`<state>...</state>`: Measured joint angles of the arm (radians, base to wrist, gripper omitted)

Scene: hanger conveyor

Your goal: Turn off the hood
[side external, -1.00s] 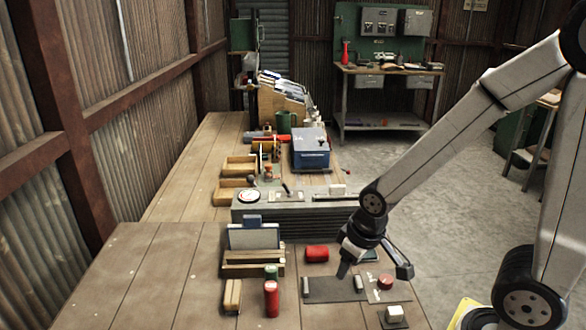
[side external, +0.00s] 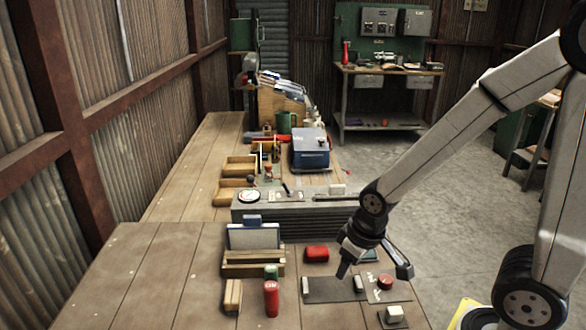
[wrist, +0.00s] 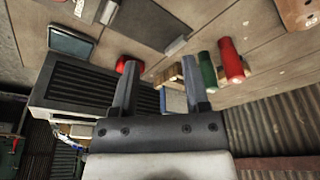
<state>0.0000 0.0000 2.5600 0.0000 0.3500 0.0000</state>
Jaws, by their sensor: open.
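No part is clearly marked as the hood, so I cannot tell which thing it is. A grey louvred box (side external: 300,227) stands across the bench, with a round gauge (side external: 249,196), a small dark lever (side external: 287,190) and a pale block (side external: 337,189) on top. Its louvres show at left in the wrist view (wrist: 95,105). A red button (side external: 385,282) and a pale switch-like block (side external: 394,314) sit on the near bench at right. My gripper (side external: 374,268) is open and empty, above the bench in front of the box. Its two fingers show in the wrist view (wrist: 160,66).
A red cylinder (side external: 271,298), a green one (side external: 271,271) and a wooden stand (side external: 253,265) are left. A blue box (side external: 310,152) and wooden trays (side external: 236,187) stand behind.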

